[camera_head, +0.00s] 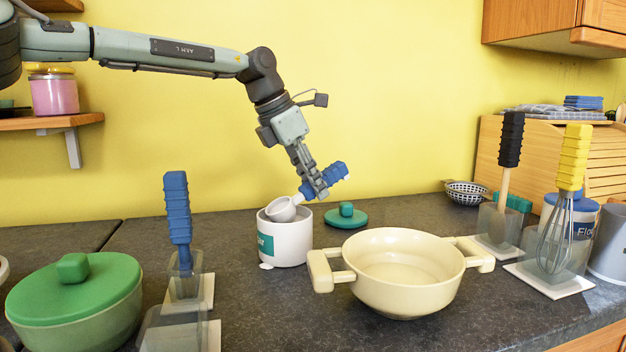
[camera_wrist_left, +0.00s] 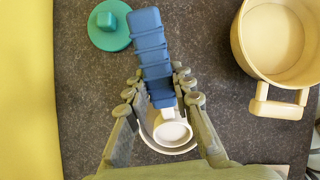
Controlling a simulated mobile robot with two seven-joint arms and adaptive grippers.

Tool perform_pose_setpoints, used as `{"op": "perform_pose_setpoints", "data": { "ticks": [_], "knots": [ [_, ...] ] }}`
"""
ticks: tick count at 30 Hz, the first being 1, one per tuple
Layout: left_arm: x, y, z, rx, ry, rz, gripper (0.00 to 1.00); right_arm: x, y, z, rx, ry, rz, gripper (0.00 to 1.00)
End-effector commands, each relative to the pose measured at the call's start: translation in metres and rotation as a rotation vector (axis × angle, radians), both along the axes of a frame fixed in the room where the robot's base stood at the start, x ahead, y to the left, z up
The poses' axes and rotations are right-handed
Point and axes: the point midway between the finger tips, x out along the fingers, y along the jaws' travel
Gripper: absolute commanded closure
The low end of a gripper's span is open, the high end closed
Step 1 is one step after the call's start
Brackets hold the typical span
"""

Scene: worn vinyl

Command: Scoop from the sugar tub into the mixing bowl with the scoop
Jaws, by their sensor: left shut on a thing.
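My left gripper (camera_head: 316,186) is shut on the blue handle of the scoop (camera_head: 281,209). The scoop is tilted, its pale head low at the mouth of the white sugar tub (camera_head: 292,245); how far it is inside is unclear. The tub is open, with a teal label partly in view. In the left wrist view the scoop's blue handle (camera_wrist_left: 151,50) runs up between the fingers (camera_wrist_left: 160,92). The cream mixing bowl (camera_head: 400,293) stands right of the tub and looks empty; it also shows in the wrist view (camera_wrist_left: 245,45). My right gripper is not in view.
A teal lid (camera_head: 346,215) lies behind the tub and bowl. A green-lidded pot (camera_head: 75,290) and a blue-handled tool (camera_head: 178,205) in a clear holder stand left. A black-handled tool (camera_head: 511,140), a whisk (camera_head: 557,225) and a flour canister (camera_head: 585,225) stand right.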

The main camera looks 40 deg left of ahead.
Motion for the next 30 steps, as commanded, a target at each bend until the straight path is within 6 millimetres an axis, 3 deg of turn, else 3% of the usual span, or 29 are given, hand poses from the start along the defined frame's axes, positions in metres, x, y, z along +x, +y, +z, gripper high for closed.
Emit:
{"op": "perform_pose_setpoints", "data": {
  "ticks": [5,12,21,30],
  "knots": [
    [0.011,-0.006,-0.005,0.112,0.188,-0.001,1.0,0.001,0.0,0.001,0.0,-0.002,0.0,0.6],
    [0.014,-0.007,0.012,0.184,0.329,0.0,1.0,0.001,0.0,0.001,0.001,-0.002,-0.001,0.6],
    [0.014,-0.008,0.028,0.223,0.399,-0.005,1.0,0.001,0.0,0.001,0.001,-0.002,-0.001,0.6],
    [0.013,-0.007,0.033,0.231,0.422,-0.001,1.0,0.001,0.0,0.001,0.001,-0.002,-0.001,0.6]
  ]
}}
